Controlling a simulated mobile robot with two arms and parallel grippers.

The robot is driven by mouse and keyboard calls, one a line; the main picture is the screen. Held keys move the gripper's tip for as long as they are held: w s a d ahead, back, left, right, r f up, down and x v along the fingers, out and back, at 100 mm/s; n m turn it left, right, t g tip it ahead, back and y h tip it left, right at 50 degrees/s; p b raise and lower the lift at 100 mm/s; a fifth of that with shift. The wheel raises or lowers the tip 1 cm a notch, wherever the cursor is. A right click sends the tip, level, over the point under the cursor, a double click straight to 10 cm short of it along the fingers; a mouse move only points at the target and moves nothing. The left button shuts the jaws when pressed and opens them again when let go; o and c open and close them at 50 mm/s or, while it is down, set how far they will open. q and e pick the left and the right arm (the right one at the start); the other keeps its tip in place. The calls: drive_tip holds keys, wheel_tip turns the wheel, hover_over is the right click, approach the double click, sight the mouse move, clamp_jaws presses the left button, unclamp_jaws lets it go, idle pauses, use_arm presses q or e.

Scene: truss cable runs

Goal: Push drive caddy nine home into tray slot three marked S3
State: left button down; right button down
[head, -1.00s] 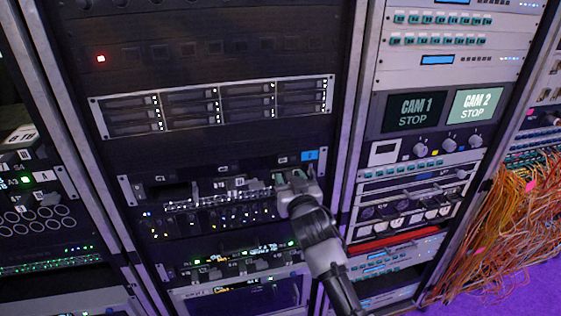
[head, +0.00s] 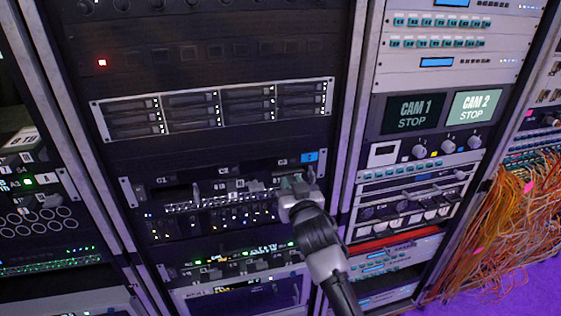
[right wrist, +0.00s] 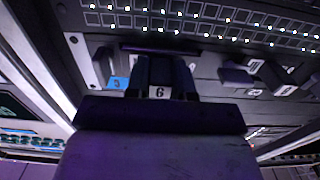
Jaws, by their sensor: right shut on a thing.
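My right gripper (head: 293,187) is at the right end of the dark tray unit in the middle rack. In the right wrist view, the gripper (right wrist: 165,75) is shut on a dark caddy (right wrist: 159,92) with a white label. The digit looks like a 6 there, but that view is turned over against the head view, so it fits a 9. The caddy points at the tray front. A blue tag (head: 309,157) sits just above the gripper; it also shows in the right wrist view (right wrist: 119,83). The gripper hides the slot mouth and the caddy's depth. My left gripper is out of view.
Other caddies (right wrist: 238,78) stick out beside the held one. A row of lit ports (head: 215,220) lies below the tray. A silver drive unit (head: 215,108) is above. A rack post (head: 345,130) stands close to the right of my gripper. Orange cables (head: 510,230) hang far right.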

drive_tip(key=shift+s+d+r+p, duration=0.15)
drive_tip(key=shift+s+p, duration=0.15)
drive_tip(key=shift+s, duration=0.1)
drive_tip(key=p+v, duration=0.5)
drive_tip(key=v, duration=0.5)
drive_tip(key=shift+p, duration=0.4)
drive_tip(key=shift+r, duration=0.1)
drive_tip(key=shift+p+v, duration=1)
drive_tip(key=shift+v, duration=1)
